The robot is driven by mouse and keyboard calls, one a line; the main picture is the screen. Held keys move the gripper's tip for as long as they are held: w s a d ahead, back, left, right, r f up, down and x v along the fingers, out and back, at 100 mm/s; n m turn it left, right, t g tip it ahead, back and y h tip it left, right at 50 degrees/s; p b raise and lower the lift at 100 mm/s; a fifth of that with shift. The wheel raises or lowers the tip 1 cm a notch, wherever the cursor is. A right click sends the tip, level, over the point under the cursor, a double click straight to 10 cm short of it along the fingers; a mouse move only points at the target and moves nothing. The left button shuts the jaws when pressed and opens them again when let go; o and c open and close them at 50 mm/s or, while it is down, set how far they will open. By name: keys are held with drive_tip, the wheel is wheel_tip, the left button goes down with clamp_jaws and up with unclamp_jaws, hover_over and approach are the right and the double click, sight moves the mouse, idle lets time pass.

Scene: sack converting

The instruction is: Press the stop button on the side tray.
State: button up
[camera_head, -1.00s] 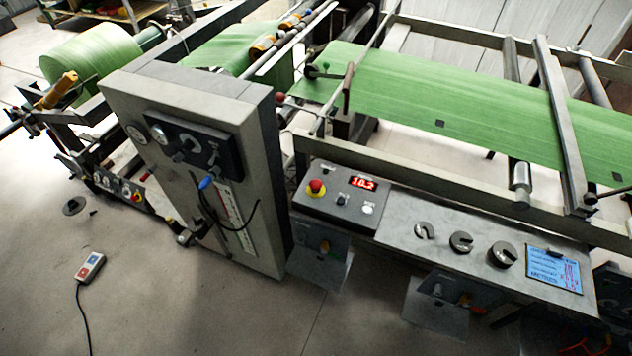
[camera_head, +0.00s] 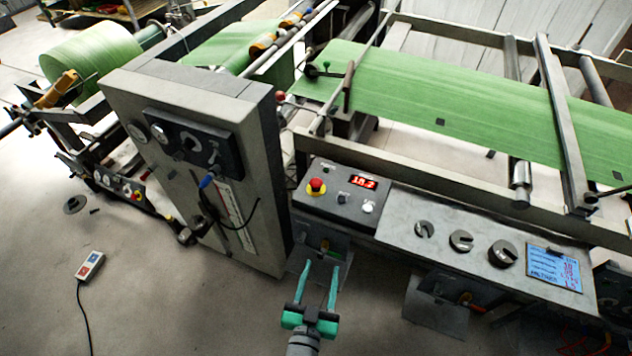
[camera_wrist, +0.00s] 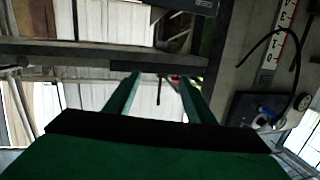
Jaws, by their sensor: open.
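The stop button (camera_head: 317,186) is a red mushroom head on a yellow base. It stands on a dark control box with a red lit display, at the left end of the grey side tray (camera_head: 395,237). My gripper (camera_head: 320,268) is open and empty, with two thin teal fingers apart. In the head view it shows below the control box, clear of the button. The fingers also show in the wrist view (camera_wrist: 158,80), pointing towards a grey beam; the stop button cannot be made out there.
A tall grey cabinet (camera_head: 255,225) with a hanging cable stands left of the box. Green web (camera_head: 440,100) runs behind. A wired pendant (camera_head: 90,265) lies on the open floor at left.

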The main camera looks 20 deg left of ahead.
drive_tip(key=t, duration=0.1)
approach(315, 187)
drive_tip(key=w, duration=0.1)
drive_tip(key=shift+n+y, duration=0.4)
drive_tip(key=x, duration=1.1)
drive_tip(key=shift+d, duration=0.1)
